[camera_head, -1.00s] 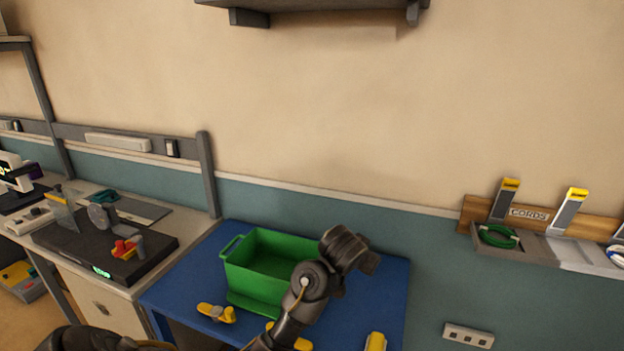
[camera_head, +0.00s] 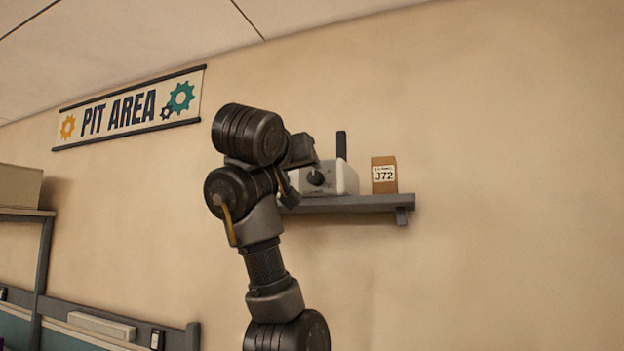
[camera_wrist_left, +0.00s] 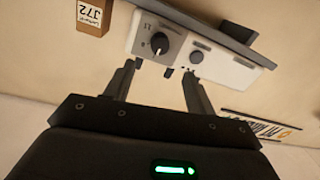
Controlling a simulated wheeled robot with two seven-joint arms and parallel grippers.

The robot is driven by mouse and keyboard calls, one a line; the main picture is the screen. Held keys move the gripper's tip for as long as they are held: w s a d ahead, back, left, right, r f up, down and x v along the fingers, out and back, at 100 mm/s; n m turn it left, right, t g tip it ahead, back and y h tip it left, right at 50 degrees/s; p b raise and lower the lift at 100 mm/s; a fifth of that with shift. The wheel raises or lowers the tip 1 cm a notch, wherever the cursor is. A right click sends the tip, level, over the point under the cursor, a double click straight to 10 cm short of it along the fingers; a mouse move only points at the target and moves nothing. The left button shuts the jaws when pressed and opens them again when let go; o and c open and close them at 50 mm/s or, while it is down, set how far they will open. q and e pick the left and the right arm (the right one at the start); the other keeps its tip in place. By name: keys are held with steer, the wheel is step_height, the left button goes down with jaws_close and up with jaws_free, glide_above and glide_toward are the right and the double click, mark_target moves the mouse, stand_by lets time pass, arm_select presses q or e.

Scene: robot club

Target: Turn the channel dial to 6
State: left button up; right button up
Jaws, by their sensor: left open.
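A white radio box (camera_head: 346,177) stands on the wall shelf, partly hidden behind my left arm in the head view. Its round black channel dial (camera_head: 315,178) shows on the front, beside my gripper. In the left wrist view, the box (camera_wrist_left: 180,50) appears upside down, and the dial (camera_wrist_left: 160,42) has a pale pointer mark. The markings around it are too small to read. My left gripper (camera_wrist_left: 160,70) is open and empty, its fingers spread below the dial in that picture, apart from it. My right gripper is not in view.
The shelf (camera_head: 355,203) runs under the box. A brown carton marked J72 (camera_head: 384,175) stands right of the box, and a black antenna (camera_head: 341,145) rises behind it. A PIT AREA sign (camera_head: 130,108) hangs left. The wall right of the shelf is clear.

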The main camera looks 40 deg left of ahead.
mark_target(314, 176)
arm_select(q)
steer(key=p+x, duration=1.1)
steer(key=shift+c, duration=0.4)
